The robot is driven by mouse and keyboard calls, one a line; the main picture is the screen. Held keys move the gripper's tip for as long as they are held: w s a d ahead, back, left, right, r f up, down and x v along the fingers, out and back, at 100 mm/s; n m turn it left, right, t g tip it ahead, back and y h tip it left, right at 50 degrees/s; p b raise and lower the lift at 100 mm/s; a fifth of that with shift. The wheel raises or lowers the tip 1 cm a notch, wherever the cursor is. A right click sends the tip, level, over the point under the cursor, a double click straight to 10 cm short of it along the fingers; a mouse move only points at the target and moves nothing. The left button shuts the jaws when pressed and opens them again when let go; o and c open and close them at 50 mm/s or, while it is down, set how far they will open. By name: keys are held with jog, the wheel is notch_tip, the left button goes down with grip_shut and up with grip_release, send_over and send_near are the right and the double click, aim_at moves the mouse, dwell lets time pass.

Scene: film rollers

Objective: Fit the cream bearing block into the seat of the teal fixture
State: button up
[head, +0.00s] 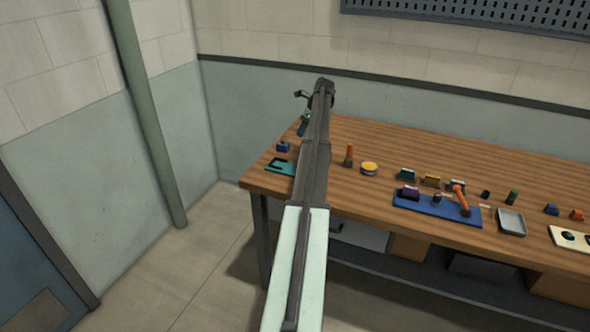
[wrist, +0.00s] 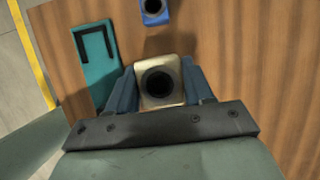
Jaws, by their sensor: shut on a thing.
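The cream bearing block (wrist: 146,72) is a squarish block with a dark round bore, held between the two blue fingers of my gripper (wrist: 160,88) in the wrist view. My gripper is shut on it. The teal fixture (wrist: 87,77) lies flat on the table to the left of the block in the wrist view, with a dark angular outline of its seat near its far end. In the head view the teal fixture (head: 280,167) is near the table's left end, partly hidden by my arm. My gripper (head: 304,122) is small there, and the block cannot be made out.
A blue block with a bore (wrist: 154,8) stands beyond the held block; it is also in the head view (head: 283,147). An orange-topped peg (head: 349,155) and a yellow disc (head: 369,168) stand right of my arm. A blue tray (head: 435,207) holds several parts.

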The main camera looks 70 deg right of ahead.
dwell(0.3)
send_over(276, 164)
jog(key=s, duration=0.1)
jog(key=shift+s, duration=0.15)
jog(key=shift+f, duration=0.1)
jog(key=shift+f, duration=4.05)
